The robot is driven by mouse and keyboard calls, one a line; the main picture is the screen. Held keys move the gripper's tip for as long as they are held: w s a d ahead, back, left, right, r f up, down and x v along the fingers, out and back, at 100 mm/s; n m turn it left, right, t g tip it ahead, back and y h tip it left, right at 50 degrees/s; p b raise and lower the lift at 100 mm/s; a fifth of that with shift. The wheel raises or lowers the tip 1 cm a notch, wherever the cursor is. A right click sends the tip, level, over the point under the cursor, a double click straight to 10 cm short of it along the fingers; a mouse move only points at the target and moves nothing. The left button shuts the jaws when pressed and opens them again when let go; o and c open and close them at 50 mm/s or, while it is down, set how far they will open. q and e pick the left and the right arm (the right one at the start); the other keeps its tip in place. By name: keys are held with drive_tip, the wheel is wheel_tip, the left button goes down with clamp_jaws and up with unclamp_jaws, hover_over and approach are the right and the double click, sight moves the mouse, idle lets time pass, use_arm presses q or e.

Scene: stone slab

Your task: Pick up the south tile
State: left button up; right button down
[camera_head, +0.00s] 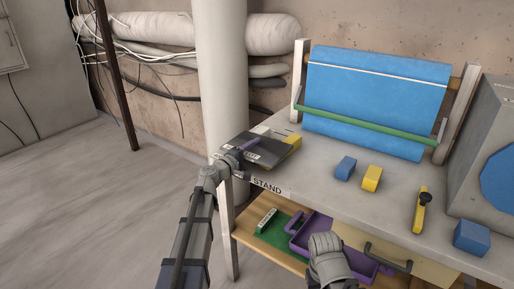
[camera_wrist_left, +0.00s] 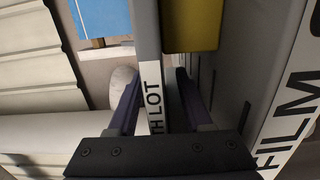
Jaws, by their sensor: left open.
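The start of the word is hidden, so I cannot read "south" in full. My left gripper (camera_wrist_left: 160,88) is open, with one purple finger on each side of the tile. I cannot tell whether they touch it. In the head view my left gripper (camera_head: 236,155) is at the left end of the table, by a dark grey group of flat things (camera_head: 268,136). Individual tiles there are too small to tell apart.
The table (camera_head: 310,179) also holds a blue block (camera_head: 346,168), a yellow block (camera_head: 372,178) and a blue roll rack (camera_head: 375,95). A purple tray (camera_head: 310,232) sits below.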

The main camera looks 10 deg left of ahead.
use_arm(q)
clamp_jaws()
idle(0.4)
idle(1.0)
